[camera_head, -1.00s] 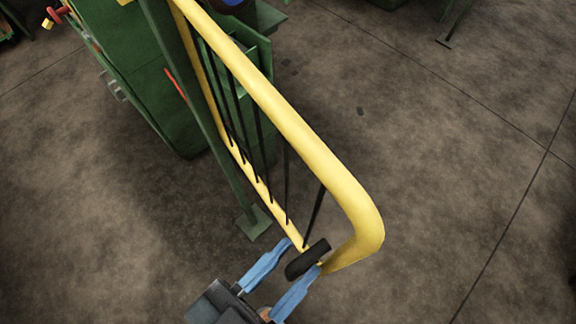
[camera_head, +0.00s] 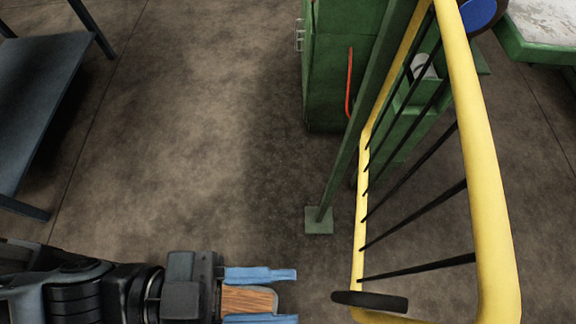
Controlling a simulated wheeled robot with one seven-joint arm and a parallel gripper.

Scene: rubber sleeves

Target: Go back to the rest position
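My gripper (camera_head: 285,296) is at the bottom centre of the head view, with its two blue fingers spread apart and pointing right. No sleeve is between the fingers. A wooden-looking piece (camera_head: 248,300) shows between them, close to the palm. A black rubber sleeve (camera_head: 370,301) sits at the lower corner of the yellow tube frame (camera_head: 484,180), to the right of the fingertips and apart from them.
The yellow frame with thin black bars (camera_head: 415,205) stands by a green post (camera_head: 358,130) with a foot plate (camera_head: 318,221). A green machine (camera_head: 328,85) is behind. A dark table (camera_head: 40,85) stands at left. The floor between is clear.

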